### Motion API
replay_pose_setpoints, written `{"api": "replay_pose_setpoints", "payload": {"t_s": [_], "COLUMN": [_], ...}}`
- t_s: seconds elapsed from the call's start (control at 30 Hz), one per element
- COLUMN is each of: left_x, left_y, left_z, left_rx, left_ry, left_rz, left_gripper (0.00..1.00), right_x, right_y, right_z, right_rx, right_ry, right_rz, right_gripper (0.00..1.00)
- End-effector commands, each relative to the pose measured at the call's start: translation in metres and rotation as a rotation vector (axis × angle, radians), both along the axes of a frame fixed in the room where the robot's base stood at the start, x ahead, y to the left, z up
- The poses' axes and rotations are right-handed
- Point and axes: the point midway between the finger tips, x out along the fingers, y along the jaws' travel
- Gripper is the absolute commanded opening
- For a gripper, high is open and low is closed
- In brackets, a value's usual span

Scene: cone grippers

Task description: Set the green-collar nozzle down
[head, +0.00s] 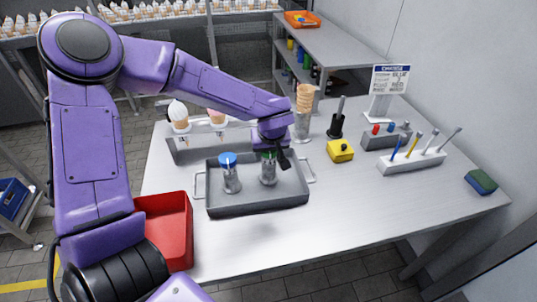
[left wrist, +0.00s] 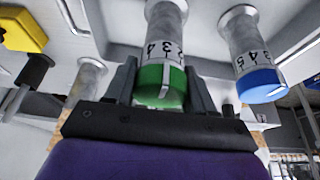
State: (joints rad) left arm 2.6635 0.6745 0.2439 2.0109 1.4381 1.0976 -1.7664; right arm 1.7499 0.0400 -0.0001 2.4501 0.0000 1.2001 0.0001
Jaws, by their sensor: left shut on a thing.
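My left gripper (head: 275,153) is shut on the green-collar nozzle (head: 268,172), with its fingers at the green collar. The nozzle is upright, clear-grey and marked with numbers, over the inside of the grey tray (head: 258,210); I cannot tell whether its base touches the tray floor. In the left wrist view the green collar (left wrist: 161,86) sits between the two fingers (left wrist: 162,92). The blue-collar nozzle (head: 231,176) stands upright in the tray to the left, apart from the gripper; it also shows in the left wrist view (left wrist: 258,60). My right gripper is out of view.
A red bin (head: 172,225) stands left of the tray. Behind is a holder with ice cream cones (head: 179,115) and a stack of cones (head: 304,98). A yellow block (head: 340,151) and a grey tool rack (head: 412,162) stand right. The table's front right is clear.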

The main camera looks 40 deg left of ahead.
Motion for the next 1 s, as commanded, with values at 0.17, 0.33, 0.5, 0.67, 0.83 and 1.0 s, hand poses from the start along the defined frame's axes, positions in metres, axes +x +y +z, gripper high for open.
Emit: {"api": "replay_pose_setpoints", "payload": {"t_s": [0.17,0.33,0.5,0.67,0.83,1.0], "left_x": [0.000,0.000,0.000,0.000,0.000,-0.004], "left_y": [0.000,0.000,0.000,0.000,-0.001,-0.006], "left_z": [-0.016,-0.015,-0.019,-0.019,-0.018,0.003], "left_rx": [0.001,0.000,0.000,0.001,0.000,-0.001], "left_ry": [-0.001,-0.001,0.000,-0.001,-0.001,-0.004], "left_rz": [0.000,0.000,0.000,0.000,0.000,-0.001], "left_gripper": [0.00,0.00,0.64,0.81,0.81,0.81], "right_x": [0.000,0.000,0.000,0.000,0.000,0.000], "right_y": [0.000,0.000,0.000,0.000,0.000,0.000], "right_z": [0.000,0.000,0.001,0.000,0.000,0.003], "right_rx": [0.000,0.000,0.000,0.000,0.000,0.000], "right_ry": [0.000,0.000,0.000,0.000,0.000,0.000], "right_rz": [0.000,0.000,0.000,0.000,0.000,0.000], "right_gripper": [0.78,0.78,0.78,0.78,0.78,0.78]}}
